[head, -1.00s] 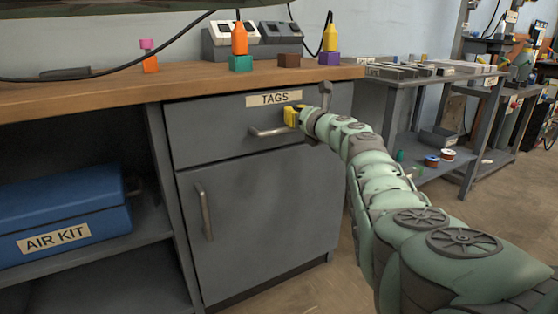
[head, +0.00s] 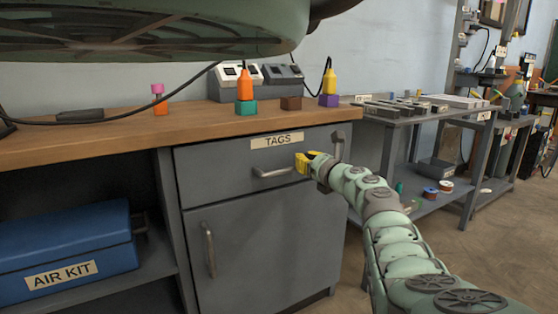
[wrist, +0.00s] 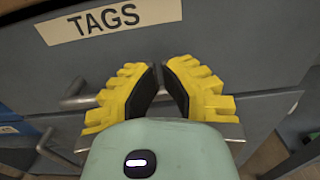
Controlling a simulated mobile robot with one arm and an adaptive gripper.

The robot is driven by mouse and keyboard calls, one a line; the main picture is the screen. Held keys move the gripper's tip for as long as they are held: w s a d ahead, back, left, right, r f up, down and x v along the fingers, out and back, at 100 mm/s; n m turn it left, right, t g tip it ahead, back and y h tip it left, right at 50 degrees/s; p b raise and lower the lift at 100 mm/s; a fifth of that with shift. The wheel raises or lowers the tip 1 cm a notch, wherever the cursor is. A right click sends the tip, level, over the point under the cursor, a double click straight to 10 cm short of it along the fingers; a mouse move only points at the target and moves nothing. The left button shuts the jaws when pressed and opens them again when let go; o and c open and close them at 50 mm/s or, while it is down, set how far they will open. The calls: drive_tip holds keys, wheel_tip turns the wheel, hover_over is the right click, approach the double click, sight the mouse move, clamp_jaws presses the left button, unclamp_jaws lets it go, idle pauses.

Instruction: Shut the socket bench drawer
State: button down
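The grey drawer (head: 225,168) labelled TAGS is in the bench cabinet below the wooden top. Its front looks flush or nearly flush with the cabinet; I cannot tell if a small gap is left. Its bar handle (head: 273,172) is at the middle. My gripper (head: 301,162), with yellow fingers, is at the right end of the handle, close to the drawer front. In the wrist view the fingertips (wrist: 160,66) almost meet, with only a narrow gap and nothing between them. The left part of the handle (wrist: 76,96) shows beside the left finger. I cannot tell whether the gripper touches the front.
A cabinet door (head: 265,250) with an upright handle is below the drawer. A blue AIR KIT box (head: 70,245) sits on the open shelf at left. Coloured blocks and bottles stand on the benchtop (head: 110,133). A grey table (head: 425,115) stands at right.

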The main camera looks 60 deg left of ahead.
drive_tip(key=d+p, duration=0.4)
drive_tip(key=d, duration=0.5)
drive_tip(key=shift+s+d, duration=0.4)
drive_tip(key=shift+r, duration=0.1)
